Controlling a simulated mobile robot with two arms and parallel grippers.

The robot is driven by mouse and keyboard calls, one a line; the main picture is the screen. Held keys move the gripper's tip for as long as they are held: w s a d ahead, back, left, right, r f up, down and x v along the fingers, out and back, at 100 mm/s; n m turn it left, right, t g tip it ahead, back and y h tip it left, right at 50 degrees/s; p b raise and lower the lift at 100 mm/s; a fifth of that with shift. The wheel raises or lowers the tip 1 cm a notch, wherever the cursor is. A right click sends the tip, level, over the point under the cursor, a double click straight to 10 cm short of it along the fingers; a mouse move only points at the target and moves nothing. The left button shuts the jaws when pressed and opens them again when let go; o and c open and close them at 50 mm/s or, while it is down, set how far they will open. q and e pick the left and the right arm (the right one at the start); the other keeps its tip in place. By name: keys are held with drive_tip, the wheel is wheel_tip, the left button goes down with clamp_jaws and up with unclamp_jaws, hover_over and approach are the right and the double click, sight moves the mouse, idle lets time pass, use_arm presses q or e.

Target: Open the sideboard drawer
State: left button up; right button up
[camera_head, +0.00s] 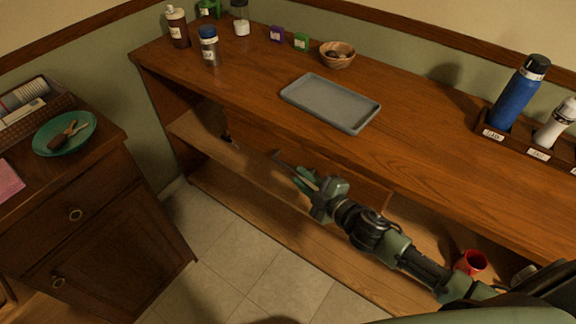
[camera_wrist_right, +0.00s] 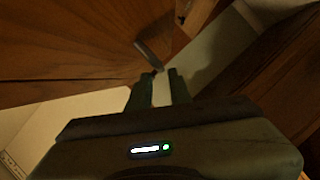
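The wooden sideboard (camera_head: 420,130) runs along the back wall, with open shelves below its top. Its drawer front (camera_head: 372,193) is under the middle of the top, partly hidden by my right arm; it looks shut. A grey bar handle (camera_wrist_right: 149,53) shows in the wrist view, just beyond my right fingertips (camera_wrist_right: 165,71). In the head view my right gripper (camera_head: 297,176) is in front of the sideboard, close to the handle. Its fingers are apart with nothing seen between them; I cannot tell whether one touches the handle. My left gripper is not in view.
On the sideboard top are a grey tray (camera_head: 330,102), a wooden bowl (camera_head: 337,55), bottles (camera_head: 210,46) and a rack with a blue bottle (camera_head: 518,95). A red mug (camera_head: 471,262) is low at right. A separate cabinet (camera_head: 100,225) stands left; tiled floor (camera_head: 235,255) lies between.

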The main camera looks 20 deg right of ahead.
sight(291, 169)
drive_tip(key=x, duration=0.6)
drive_tip(key=shift+w+a+f, duration=0.1)
drive_tip(key=shift+w, duration=0.3)
clamp_jaws()
idle(1.0)
